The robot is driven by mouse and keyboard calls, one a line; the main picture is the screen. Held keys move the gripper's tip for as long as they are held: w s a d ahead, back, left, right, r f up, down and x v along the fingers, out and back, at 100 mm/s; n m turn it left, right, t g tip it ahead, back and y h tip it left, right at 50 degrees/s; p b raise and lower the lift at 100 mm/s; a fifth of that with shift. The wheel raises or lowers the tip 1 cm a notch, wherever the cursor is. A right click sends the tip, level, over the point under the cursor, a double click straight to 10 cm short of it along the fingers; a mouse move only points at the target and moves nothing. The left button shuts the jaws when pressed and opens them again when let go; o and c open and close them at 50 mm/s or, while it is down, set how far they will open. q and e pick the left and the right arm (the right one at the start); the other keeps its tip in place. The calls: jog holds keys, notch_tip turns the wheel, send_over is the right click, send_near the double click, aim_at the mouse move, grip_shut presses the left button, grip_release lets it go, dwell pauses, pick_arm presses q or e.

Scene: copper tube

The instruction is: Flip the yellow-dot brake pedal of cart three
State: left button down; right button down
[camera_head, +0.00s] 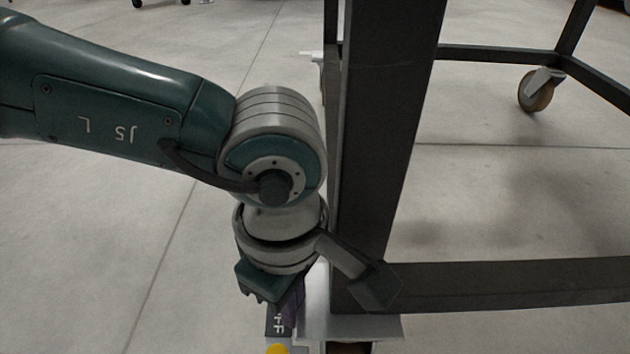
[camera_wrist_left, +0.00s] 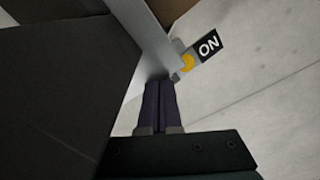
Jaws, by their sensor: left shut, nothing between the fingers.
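The brake pedal shows in the left wrist view as a grey lever with a yellow dot (camera_wrist_left: 187,62) and a black ON label (camera_wrist_left: 208,46) at its outer end. In the head view its yellow dot (camera_head: 277,349) is at the bottom edge, with a dark label (camera_head: 278,322) partly covered by my gripper. My left gripper (camera_head: 291,305) points down beside the cart's corner post. Its purple fingers (camera_wrist_left: 160,84) are shut together and empty, tips close to the pedal. I cannot tell whether they touch it. My right gripper is not in view.
The cart's dark post (camera_head: 385,130) stands just right of my left arm, above a pale caster plate (camera_head: 350,328). A low rail (camera_head: 520,285) runs right from it. Another caster (camera_head: 537,90) is at the back right. The floor left of my gripper is clear.

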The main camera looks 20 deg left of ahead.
pick_arm(q)
jog(key=shift+f, duration=1.3)
dwell(0.9)
jog(key=shift+r, duration=0.1)
notch_tip(320, 180, up, 7)
jog(key=p, duration=0.6)
jog(key=shift+p, duration=0.35)
